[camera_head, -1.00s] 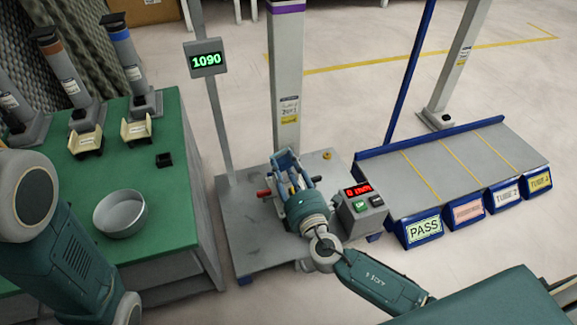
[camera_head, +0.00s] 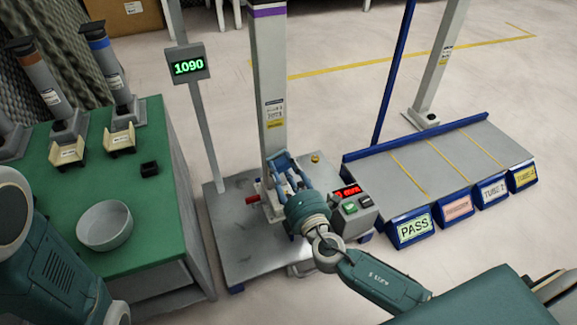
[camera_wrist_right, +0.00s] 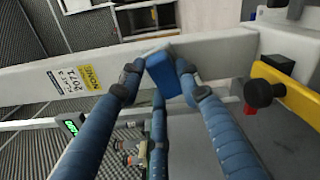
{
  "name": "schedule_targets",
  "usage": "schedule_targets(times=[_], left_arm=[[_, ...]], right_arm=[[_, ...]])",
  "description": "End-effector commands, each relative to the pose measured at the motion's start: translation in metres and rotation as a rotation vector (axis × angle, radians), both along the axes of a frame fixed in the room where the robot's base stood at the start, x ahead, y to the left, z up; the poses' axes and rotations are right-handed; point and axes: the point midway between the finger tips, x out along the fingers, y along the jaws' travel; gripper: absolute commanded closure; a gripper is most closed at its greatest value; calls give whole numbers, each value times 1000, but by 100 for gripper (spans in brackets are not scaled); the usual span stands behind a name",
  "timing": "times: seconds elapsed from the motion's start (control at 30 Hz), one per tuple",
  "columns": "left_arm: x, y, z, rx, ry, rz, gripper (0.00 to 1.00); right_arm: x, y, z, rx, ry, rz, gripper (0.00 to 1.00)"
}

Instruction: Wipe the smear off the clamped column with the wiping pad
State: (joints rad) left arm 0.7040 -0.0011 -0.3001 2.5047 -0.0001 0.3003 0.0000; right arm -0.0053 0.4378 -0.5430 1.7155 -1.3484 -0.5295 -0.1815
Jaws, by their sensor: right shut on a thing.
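The clamped column (camera_head: 268,90) is a tall pale-grey post with a purple band and a label, standing upright on a grey base plate. My right gripper (camera_head: 283,165) is at its lower part, in front of it in the head view. In the right wrist view the column (camera_wrist_right: 215,50) runs across the picture. The right gripper (camera_wrist_right: 160,78) is shut on a blue block, the wiping pad (camera_wrist_right: 164,72), which overlaps the column's face; I cannot tell whether it touches. I make out no smear. My left arm shows at the left edge; its gripper is out of view.
A control box (camera_head: 355,208) with a red display stands right of the gripper. A green table (camera_head: 150,225) with a bowl (camera_head: 104,225) is at left. A post with a 1090 display (camera_head: 188,67) is behind. A grey rack (camera_head: 435,170) with labelled bays is at right.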

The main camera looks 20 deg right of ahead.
Motion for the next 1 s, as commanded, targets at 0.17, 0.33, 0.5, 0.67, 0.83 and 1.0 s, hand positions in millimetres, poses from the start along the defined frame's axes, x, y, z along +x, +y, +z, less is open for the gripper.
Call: schedule_targets(times=[0.17, 0.33, 0.5, 0.67, 0.83, 1.0], left_arm=[[3, 0, 0, 1, 7, 1, 60], [5, -1, 1, 1, 12, 1, 60], [6, -1, 1, 2, 13, 1, 60], [6, -1, 0, 2, 13, 1, 60], [5, -1, -1, 1, 12, 1, 60], [4, -1, -3, 1, 9, 1, 60]], right_arm=[[1, 17, 0, 2, 0, 0, 87], [1, 23, 0, -1, 0, 0, 87], [1, 23, 0, -1, 1, 1, 87], [-7, 23, -1, 0, 3, 1, 87], [-24, 22, -2, 0, 3, 2, 87], [-41, 21, -2, -1, 3, 1, 87]])
